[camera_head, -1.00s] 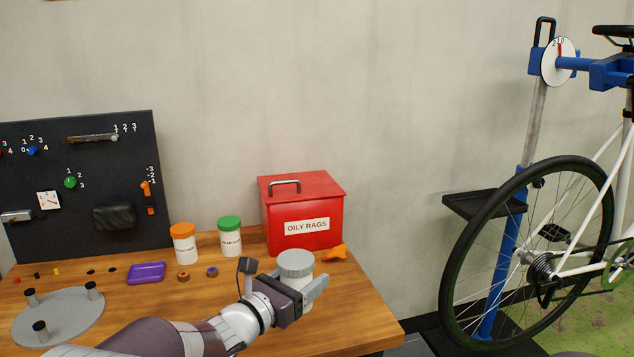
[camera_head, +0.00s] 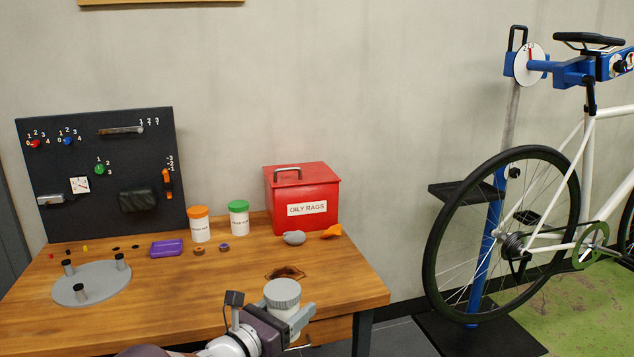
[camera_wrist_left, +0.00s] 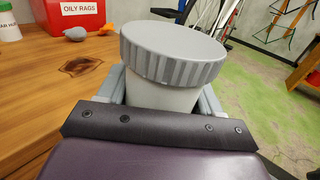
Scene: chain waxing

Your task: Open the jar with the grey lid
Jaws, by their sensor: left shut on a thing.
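The jar with the grey ribbed lid (camera_head: 282,292) is held upright by my left gripper (camera_head: 290,322) at the front right of the bench. In the left wrist view the grey lid (camera_wrist_left: 172,52) sits on the white jar body (camera_wrist_left: 160,96), with a grey finger on each side of the body. The lid is on the jar. The jar's underside is hidden, and it appears to be beyond or above the bench's front edge. My right gripper is not in view.
The wooden bench (camera_head: 215,280) holds an orange-lidded jar (camera_head: 200,226), a green-lidded jar (camera_head: 239,219), a red oily rags bin (camera_head: 306,208), a grey lump (camera_head: 294,238), a purple item (camera_head: 166,248) and a grey disc with pegs (camera_head: 92,292). A bicycle on a stand (camera_head: 490,240) is at right.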

